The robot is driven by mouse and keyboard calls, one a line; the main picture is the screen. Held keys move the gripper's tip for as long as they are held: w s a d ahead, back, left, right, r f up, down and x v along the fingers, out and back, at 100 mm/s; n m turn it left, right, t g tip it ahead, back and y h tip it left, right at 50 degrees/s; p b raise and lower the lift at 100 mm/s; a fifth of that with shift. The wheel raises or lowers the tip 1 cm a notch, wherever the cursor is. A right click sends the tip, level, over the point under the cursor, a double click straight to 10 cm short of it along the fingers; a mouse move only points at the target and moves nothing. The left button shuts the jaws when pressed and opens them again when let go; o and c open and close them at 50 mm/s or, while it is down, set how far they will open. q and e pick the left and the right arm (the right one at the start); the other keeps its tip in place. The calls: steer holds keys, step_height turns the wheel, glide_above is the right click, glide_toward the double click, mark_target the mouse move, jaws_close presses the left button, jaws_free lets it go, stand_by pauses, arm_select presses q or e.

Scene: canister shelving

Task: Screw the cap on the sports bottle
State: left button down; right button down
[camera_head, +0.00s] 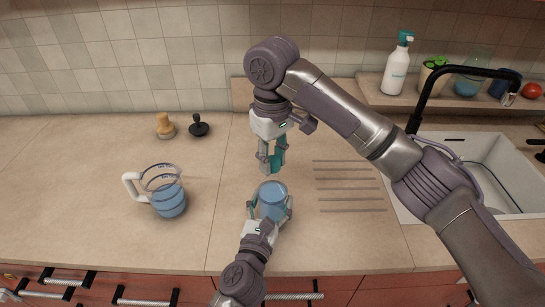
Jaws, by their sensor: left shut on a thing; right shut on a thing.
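The sports bottle (272,195) is a clear blue, open-topped vessel standing on the counter near the middle of the picture. My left gripper (271,208) is shut around the bottle from the front, with a finger on each side. My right gripper (272,158) points down behind and above the bottle. It is shut on the teal cap (275,161), which is partly hidden between the fingers. The cap looks apart from the bottle's rim.
A measuring jug (168,201) with blue contents stands at left. Two small stampers, one wooden (164,127) and one black (198,126), stand behind it. Drain grooves (348,187) and the sink (490,175) with a black faucet (430,90) lie at right. A soap dispenser (397,72) stands on the ledge.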

steer(key=m, duration=0.7)
steer(key=shift+m, duration=0.3)
steer(key=m, duration=0.5)
steer(key=c, duration=0.8)
jaws_free()
steer(key=shift+c, duration=0.2)
steer(key=shift+r, duration=2.25)
